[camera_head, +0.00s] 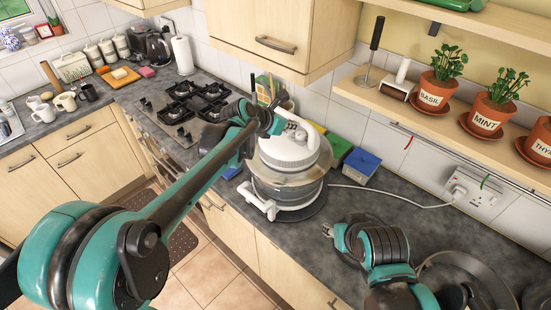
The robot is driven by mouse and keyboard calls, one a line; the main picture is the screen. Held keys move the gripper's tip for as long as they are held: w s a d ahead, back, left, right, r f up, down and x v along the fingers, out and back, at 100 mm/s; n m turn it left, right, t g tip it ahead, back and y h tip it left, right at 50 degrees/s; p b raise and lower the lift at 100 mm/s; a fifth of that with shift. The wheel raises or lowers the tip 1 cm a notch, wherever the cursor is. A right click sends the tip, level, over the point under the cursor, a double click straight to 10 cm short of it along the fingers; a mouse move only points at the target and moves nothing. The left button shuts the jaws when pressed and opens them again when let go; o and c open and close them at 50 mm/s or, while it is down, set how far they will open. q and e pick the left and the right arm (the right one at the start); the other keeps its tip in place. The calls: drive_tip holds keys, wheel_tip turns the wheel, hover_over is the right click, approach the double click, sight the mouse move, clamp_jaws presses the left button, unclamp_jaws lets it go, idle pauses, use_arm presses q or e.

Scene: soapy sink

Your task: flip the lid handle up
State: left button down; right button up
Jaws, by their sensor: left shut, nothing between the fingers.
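A round white countertop cooker (288,163) stands on the dark worktop, with a white lid over a clear glass bowl. My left arm reaches across to it, and my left gripper (279,122) is at the upper left of the lid, shut and empty. The gripper and wrist cover part of the lid's top, so the lid handle cannot be made out clearly, and I cannot tell whether the gripper touches it. A white side handle (262,203) sticks out at the cooker's lower front. My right gripper (328,231) is low over the worktop to the right; its fingers are too small to read.
A blue-topped box (362,162) and a green sponge (339,148) stand right behind the cooker. A white cord (400,190) runs to the wall socket. A gas hob (185,108) is to the left. A wall cabinet (280,35) and a shelf of potted herbs (440,85) hang above.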

use_arm(q)
drive_tip(key=shift+w+d+r, duration=0.35)
drive_tip(key=shift+w+d, duration=0.3)
drive_tip(key=shift+d, duration=0.05)
drive_tip(key=shift+w, duration=0.1)
